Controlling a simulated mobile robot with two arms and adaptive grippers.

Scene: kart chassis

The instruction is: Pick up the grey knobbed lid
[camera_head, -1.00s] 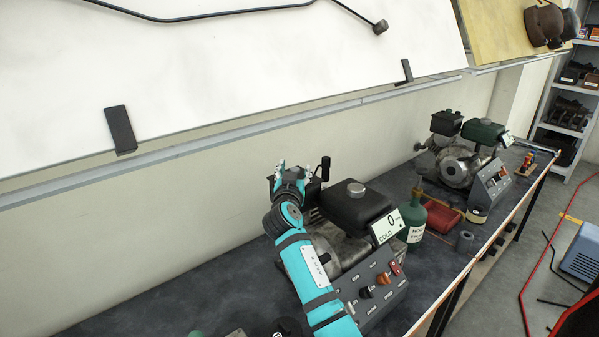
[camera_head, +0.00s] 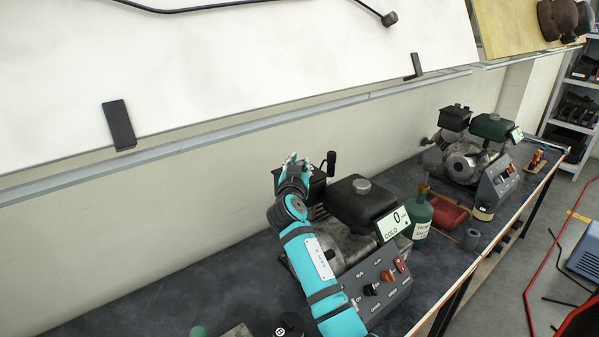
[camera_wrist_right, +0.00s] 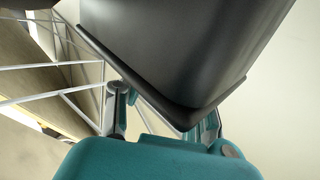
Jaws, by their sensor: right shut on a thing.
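The dark grey lid (camera_head: 317,183) is box-shaped and sits at the back left of the near engine, beside the black fuel tank. My right gripper (camera_head: 292,166) is at its left side in the head view and hides part of it. In the right wrist view the lid (camera_wrist_right: 185,50) fills the upper middle, its rim close to the gripper. My right gripper (camera_wrist_right: 160,108) is shut on it, with a finger on each side. I cannot make out the lid's knob or whether its rim is clear of the engine. My left gripper is not in view.
The black fuel tank (camera_head: 362,204) and an upright black handle (camera_head: 331,163) stand close by. A control panel (camera_head: 381,288), a green bottle (camera_head: 419,213) and a red item (camera_head: 448,213) are to the right. A second engine (camera_head: 468,160) stands farther back.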

